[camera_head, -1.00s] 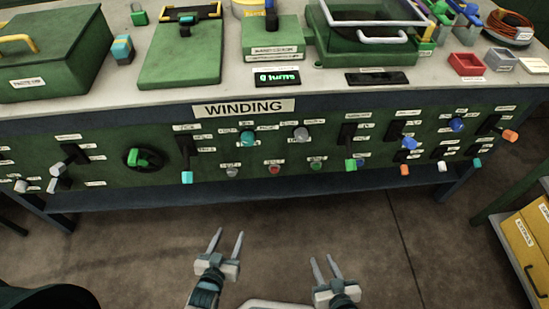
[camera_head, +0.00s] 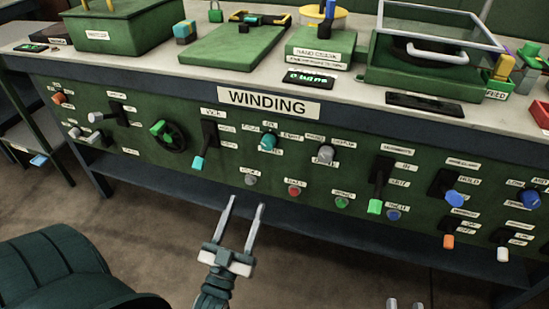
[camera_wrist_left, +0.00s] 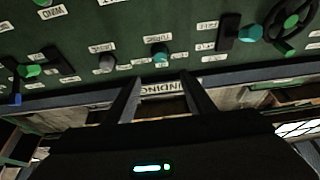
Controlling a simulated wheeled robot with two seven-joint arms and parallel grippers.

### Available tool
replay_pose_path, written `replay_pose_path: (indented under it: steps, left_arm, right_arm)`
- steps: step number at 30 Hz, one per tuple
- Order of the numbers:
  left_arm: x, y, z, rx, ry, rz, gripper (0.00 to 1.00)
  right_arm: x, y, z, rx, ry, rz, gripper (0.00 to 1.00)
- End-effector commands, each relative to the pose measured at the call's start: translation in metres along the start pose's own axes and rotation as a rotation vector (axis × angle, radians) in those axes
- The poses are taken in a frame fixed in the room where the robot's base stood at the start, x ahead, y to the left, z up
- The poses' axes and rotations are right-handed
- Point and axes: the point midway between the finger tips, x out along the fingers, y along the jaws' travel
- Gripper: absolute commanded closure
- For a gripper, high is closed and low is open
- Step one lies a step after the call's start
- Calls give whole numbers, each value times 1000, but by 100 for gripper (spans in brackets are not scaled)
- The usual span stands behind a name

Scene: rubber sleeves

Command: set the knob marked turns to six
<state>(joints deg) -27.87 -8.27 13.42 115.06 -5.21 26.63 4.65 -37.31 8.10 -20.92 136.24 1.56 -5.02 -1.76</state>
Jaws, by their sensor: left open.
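The panel under the WINDING sign (camera_head: 265,102) carries a round teal knob (camera_head: 267,142) with several small labels around it. I cannot read these well enough to tell which knob is marked turns or where its pointer stands. A grey knob (camera_head: 325,154) sits to its right. A small display (camera_head: 307,79) above reads 0 turns. My left gripper (camera_head: 245,203) is open and empty, below and in front of the teal knob, apart from the panel. In the left wrist view its fingers (camera_wrist_left: 160,88) also stand apart. My right gripper (camera_head: 405,303) shows only two separated fingertips.
A lever with a teal tip (camera_head: 198,162) and a handwheel (camera_head: 168,136) are left of the teal knob. Grey, red (camera_head: 295,190) and green buttons sit below. A green-tipped lever (camera_head: 375,205) is further right. Boxes and a green board (camera_head: 230,46) stand on the bench.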

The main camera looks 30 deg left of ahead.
Motion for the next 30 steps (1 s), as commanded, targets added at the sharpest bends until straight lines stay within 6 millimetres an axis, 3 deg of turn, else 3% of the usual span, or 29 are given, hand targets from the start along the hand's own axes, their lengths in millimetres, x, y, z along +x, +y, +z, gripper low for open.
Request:
replay_pose_path:
  steps: [14, 20, 30]
  left_arm:
    - [9, 0, 0, -1, 0, 1, 50]
    - [32, 0, 0, -1, 1, 1, 50]
    - [91, 0, 0, -1, 2, 0, 50]
  right_arm:
    - [0, 0, 0, 0, 1, 0, 69]
    - [0, 0, -1, 0, 6, 0, 69]
    - [0, -2, -5, -1, 27, -2, 69]
